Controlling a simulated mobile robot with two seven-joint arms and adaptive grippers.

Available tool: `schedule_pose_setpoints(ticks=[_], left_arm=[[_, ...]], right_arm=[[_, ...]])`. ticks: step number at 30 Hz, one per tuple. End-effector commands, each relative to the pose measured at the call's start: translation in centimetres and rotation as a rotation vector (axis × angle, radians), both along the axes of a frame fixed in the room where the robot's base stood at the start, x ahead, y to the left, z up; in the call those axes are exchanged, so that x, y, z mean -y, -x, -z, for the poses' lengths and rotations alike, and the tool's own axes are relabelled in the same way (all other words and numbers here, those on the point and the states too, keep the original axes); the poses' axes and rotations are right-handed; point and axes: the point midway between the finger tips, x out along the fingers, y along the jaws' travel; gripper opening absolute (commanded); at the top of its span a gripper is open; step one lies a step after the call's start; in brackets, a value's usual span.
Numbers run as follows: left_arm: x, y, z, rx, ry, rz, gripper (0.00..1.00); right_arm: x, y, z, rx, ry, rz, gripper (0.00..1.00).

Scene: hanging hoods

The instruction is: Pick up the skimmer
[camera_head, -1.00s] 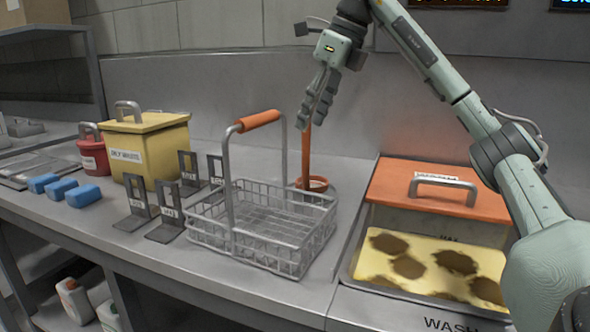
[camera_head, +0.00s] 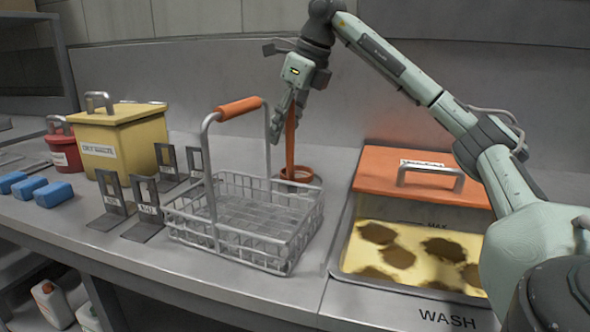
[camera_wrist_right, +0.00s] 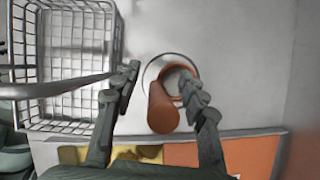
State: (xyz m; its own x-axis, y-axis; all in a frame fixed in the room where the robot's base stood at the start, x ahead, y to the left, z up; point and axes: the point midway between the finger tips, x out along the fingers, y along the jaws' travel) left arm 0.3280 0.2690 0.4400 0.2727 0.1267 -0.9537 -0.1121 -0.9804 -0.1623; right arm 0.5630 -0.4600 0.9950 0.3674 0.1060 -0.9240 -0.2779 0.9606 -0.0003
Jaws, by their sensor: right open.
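The skimmer shows as an upright orange handle (camera_head: 291,145) rising from an orange ring (camera_head: 296,174) on the counter behind the wire basket. My right gripper (camera_head: 284,112) is open, pointing down at the handle's upper part. In the right wrist view the orange handle (camera_wrist_right: 163,112) stands between the two spread fingers of the right gripper (camera_wrist_right: 160,84), closer to the right finger. Whether either finger touches it I cannot tell. The skimmer's lower end is not clearly visible. My left gripper is not in view.
A wire basket (camera_head: 285,247) with a raised orange-gripped handle stands just in front of the skimmer. The wash basin's orange lid (camera_head: 385,172) is to the right. Black stands (camera_head: 145,215), a yellow bin (camera_head: 120,145) and blue blocks (camera_head: 53,194) are left. A wall rises behind.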

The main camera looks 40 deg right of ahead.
Motion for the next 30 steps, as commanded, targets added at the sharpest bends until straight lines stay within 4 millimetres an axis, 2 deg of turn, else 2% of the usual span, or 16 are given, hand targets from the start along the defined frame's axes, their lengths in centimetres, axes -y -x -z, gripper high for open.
schedule_pose_setpoints(ticks=[5, 15, 16, 30], left_arm=[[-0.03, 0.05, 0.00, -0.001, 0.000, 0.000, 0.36], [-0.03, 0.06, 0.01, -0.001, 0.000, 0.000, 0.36], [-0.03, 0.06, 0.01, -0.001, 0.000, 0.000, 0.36], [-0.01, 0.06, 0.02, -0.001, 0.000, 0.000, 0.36]], right_arm=[[-0.01, -0.01, 0.01, 0.000, 0.000, 0.000, 0.43], [-0.02, 0.00, -0.03, 0.000, 0.000, 0.000, 0.02], [-0.02, 0.00, -0.03, 0.000, 0.000, 0.000, 0.00], [-0.04, -0.02, -0.11, 0.002, 0.000, -0.001, 0.00]])
